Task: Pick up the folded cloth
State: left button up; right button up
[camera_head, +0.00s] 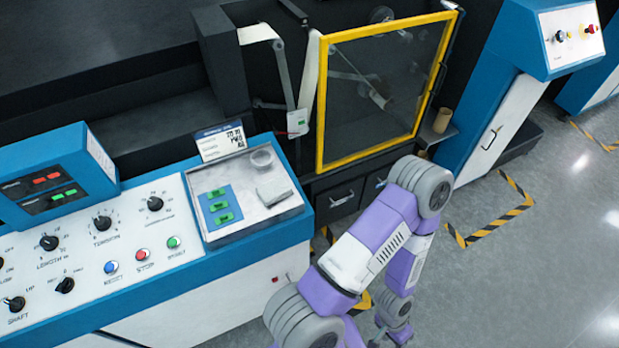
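The folded cloth (271,191) looks like a small light-grey folded pad. It lies in the right part of a shallow metal tray (250,229) set into the right end of the blue-and-white console. My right arm rises from the bottom, bends at the elbow and comes down again to the right of the console. Its gripper (385,338) is at the bottom edge, only partly visible, low over the floor and well apart from the cloth. Whether its fingers are open or shut is unclear. My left gripper is not in view.
A grey ring-shaped roll (261,159) and a blue mat (219,208) with green pieces share the tray. A small sign (221,141) stands behind it. Console knobs and buttons lie to the left. A yellow-framed machine door (319,105) stands behind. Grey floor is open at right.

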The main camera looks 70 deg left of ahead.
aim_at(277, 188)
jog(key=i, duration=0.75)
jog(key=u, duration=2.5)
